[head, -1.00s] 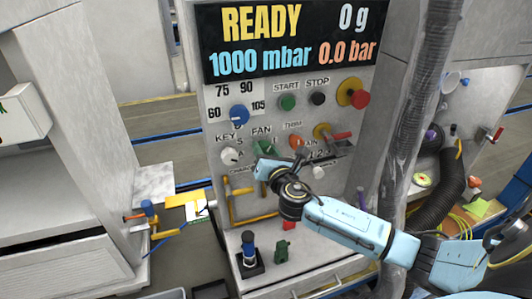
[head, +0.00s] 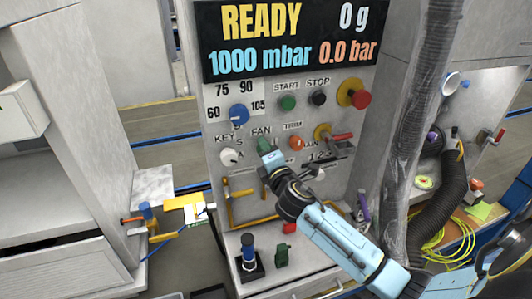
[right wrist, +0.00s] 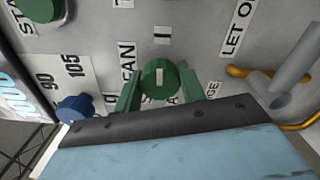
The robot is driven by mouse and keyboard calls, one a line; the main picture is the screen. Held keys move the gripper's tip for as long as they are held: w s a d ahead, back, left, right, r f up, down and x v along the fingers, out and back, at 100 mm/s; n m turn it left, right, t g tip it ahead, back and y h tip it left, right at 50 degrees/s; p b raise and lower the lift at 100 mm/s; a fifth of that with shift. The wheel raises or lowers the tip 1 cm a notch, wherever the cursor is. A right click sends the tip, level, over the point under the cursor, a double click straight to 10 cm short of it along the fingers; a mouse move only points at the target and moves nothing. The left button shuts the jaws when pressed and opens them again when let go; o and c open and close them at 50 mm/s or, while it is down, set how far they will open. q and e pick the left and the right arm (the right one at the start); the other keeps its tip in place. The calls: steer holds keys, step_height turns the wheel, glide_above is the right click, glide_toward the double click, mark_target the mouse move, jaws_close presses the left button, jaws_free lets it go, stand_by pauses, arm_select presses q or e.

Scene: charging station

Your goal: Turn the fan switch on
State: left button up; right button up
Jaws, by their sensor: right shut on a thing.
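The fan switch is a round green knob with a white mark, under the FAN label on the grey panel (head: 222,190). In the right wrist view the fan switch (right wrist: 160,78) sits between the two green fingers of my right gripper (right wrist: 159,90), which is shut on it. The white mark is upright in that picture, in line with the I label (right wrist: 162,36). In the head view my right gripper (head: 266,150) is at the panel below the FAN label and covers much of the knob. My left gripper is in no view.
A blue dial (head: 239,115), a green START button (head: 287,102), a black STOP button (head: 318,98) and a red emergency knob (head: 361,100) are above. The orange trim knob (head: 297,143) and a red-handled valve (head: 340,137) lie close on the right. A yellow pipe (head: 230,205) is below.

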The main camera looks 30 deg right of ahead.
steer(key=shift+m, duration=0.7)
steer(key=o, duration=1)
steer(key=shift+c, duration=0.2)
steer(key=v, duration=1.3)
steer(key=shift+s+b, duration=0.2)
steer(key=shift+b, duration=0.25)
